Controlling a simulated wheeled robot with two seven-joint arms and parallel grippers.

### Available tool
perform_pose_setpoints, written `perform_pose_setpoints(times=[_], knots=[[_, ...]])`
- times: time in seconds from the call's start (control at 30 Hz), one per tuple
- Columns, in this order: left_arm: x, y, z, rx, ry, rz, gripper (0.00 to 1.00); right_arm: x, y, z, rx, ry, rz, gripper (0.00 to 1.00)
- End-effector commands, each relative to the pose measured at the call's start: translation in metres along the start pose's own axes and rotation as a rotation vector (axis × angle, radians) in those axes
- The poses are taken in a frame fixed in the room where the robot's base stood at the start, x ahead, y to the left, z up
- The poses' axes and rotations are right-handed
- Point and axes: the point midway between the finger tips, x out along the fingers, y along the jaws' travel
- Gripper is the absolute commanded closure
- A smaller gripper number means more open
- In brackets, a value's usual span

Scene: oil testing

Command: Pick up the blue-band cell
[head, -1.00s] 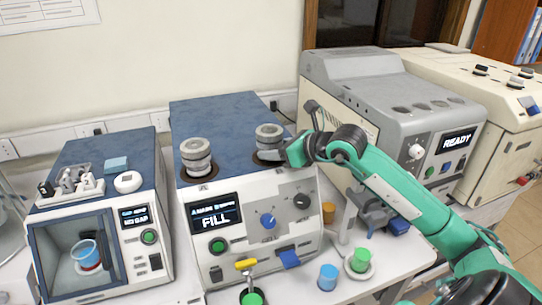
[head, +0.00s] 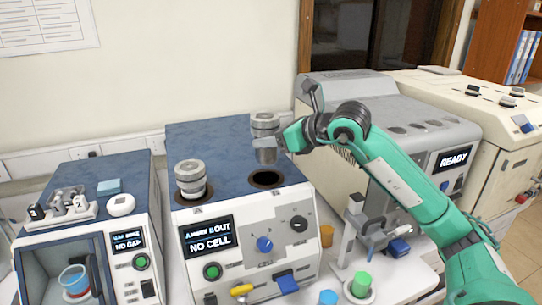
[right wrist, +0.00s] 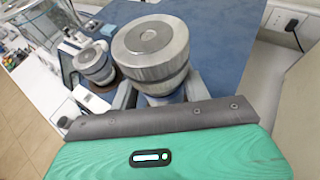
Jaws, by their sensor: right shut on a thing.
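My right gripper (head: 272,144) is shut on a grey metal cell (head: 264,124) and holds it upright above the right-hand well of the middle tester. The right-hand well (head: 266,179) below is an empty dark hole with a brown rim. A second metal cell (head: 190,176) stands in the left-hand well, and it also shows in the right wrist view (right wrist: 93,62). My left gripper is not in view.
The middle tester (head: 225,140) has a blue top and a display reading "NO CELL" (head: 210,242). A smaller tester (head: 135,220) stands to its left. A grey machine reading "READY" (head: 454,159) stands to the right. Orange (head: 326,236) and green (head: 361,284) cups stand near the front right.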

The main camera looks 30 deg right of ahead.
Motion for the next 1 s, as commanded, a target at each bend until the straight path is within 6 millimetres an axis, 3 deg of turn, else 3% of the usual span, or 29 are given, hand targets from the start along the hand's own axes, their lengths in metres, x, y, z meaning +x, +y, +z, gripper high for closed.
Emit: perform_pose_setpoints(times=[0.5, 0.73, 1.0], knots=[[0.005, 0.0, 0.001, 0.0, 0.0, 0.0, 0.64, -0.032, 0.0, 0.076, -0.002, -0.006, -0.001, 0.83], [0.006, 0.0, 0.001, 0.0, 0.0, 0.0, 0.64, -0.039, 0.0, 0.095, 0.0, -0.005, 0.0, 0.83], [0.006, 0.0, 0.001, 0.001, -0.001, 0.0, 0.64, -0.042, 0.0, 0.102, 0.0, -0.002, 0.0, 0.83]])
